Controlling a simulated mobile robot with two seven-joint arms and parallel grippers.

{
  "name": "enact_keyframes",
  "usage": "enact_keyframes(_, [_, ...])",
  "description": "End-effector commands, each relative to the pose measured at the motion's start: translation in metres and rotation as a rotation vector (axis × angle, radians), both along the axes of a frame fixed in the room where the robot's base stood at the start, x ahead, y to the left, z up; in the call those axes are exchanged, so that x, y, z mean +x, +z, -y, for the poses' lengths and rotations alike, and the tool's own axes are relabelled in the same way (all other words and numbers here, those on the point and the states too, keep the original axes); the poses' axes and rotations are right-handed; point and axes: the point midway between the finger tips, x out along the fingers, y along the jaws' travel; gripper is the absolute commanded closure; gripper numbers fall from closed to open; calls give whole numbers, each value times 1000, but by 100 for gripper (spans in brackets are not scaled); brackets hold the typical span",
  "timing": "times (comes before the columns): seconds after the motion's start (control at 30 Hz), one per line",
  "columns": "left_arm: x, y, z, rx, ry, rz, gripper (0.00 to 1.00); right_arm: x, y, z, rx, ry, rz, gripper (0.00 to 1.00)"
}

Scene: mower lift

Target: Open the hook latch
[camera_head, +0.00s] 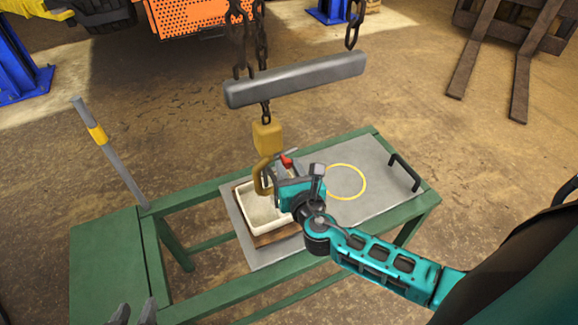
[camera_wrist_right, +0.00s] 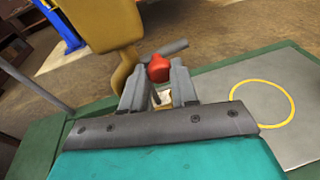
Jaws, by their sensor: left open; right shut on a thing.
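A yellow hook (camera_head: 264,172) hangs on a chain under a grey beam, above a white bin. Its yellow block and curved side also show in the right wrist view (camera_wrist_right: 125,65). The hook latch (camera_head: 287,161) has a red end, also seen in the right wrist view (camera_wrist_right: 158,68), with a grey bar beside it. My right gripper (camera_wrist_right: 157,82) is at the hook, its fingers on either side of the red-ended latch and shut on it. The exact contact is partly hidden. My left gripper (camera_head: 133,314) is open and empty at the bottom left, far from the hook.
The white bin (camera_head: 250,225) stands on a grey plate with a yellow ring (camera_head: 345,182) and a black handle (camera_head: 404,172), on a green bench (camera_head: 106,252). A grey beam (camera_head: 295,80) hangs above. An upright lever (camera_head: 110,150) stands at left. Forks (camera_head: 471,60) are at right.

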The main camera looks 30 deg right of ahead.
Motion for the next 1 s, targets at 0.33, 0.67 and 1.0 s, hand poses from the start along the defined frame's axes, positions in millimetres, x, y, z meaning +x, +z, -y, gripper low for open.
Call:
enact_keyframes(0.33, [-1, -4, -2, 3, 5, -6, 57, 1, 2, 2, -16, -3, 4, 100])
enact_keyframes(0.67, [0, -2, -3, 8, 1, -2, 57, 1, 2, 1, -13, -1, 2, 49])
enact_keyframes(1.0, [0, 0, -4, 12, -1, 0, 57, -4, 1, 0, -10, 0, 0, 46])
